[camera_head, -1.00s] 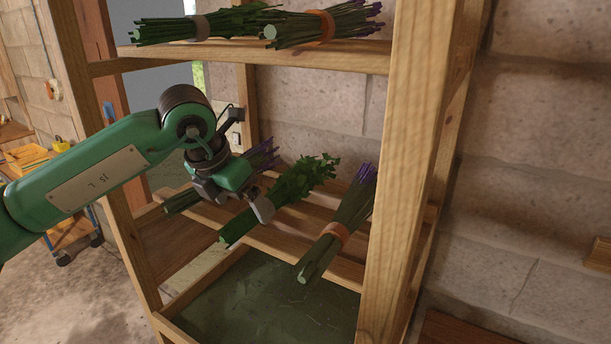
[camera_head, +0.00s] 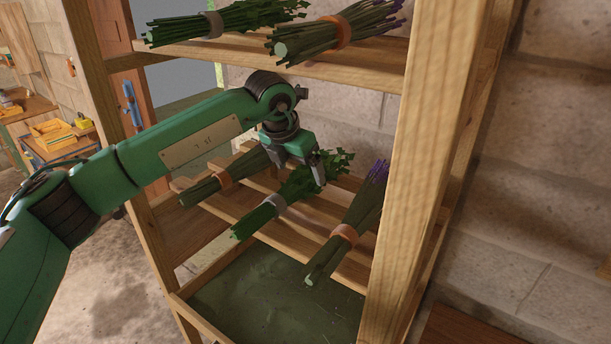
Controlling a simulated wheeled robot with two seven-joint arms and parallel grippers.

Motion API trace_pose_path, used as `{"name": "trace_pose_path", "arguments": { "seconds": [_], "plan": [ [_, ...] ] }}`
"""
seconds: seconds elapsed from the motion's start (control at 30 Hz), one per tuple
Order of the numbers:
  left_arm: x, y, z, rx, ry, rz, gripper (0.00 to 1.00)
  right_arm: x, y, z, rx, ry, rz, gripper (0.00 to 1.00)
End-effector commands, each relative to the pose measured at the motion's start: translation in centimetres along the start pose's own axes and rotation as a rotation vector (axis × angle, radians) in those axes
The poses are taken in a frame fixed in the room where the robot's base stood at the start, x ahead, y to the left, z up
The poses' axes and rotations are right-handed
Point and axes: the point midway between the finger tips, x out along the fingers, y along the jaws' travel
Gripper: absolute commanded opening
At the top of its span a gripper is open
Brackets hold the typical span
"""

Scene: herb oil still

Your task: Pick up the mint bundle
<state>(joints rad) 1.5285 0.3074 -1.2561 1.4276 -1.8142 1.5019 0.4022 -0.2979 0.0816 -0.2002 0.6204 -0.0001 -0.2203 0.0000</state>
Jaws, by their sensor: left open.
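A leafy green mint bundle (camera_head: 271,210) with a grey band lies in the middle of the lower slatted shelf, its stems toward the front. My left gripper (camera_head: 299,174) is over its leafy back half, jaws open, with one finger on the right side of the leaves. The gripper hides part of the bundle, and I cannot tell whether the fingers touch it. Another green bundle with a grey band (camera_head: 222,22) lies on the upper shelf. My right gripper is not in view.
Orange-banded bundles lie left (camera_head: 223,180) and right (camera_head: 344,235) of the mint on the lower shelf. Another orange-banded bundle (camera_head: 335,32) is on the upper shelf (camera_head: 300,66), above my gripper. A thick wooden post (camera_head: 414,160) stands at the right. A green-lined tray (camera_head: 275,300) sits below.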

Motion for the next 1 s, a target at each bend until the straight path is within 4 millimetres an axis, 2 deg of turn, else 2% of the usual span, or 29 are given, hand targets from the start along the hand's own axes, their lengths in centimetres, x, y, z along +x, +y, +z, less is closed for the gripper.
{"name": "trace_pose_path", "arguments": {
  "seconds": [0.1,0.4,0.7,0.9,1.0],
  "plan": [
    [0.3,-0.1,0.8,-0.001,0.002,0.0,0.9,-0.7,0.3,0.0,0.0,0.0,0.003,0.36],
    [4.7,0.0,0.7,-0.001,0.002,0.0,0.9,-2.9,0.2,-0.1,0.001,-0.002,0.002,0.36],
    [5.3,0.0,0.6,0.0,0.001,0.001,0.9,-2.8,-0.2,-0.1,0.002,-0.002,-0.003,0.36],
    [5.3,0.0,0.6,0.0,0.001,0.001,0.51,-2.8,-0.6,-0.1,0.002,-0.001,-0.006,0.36],
    [5.2,0.0,0.6,0.0,0.0,0.001,0.36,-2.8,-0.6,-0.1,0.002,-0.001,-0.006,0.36]
  ]
}}
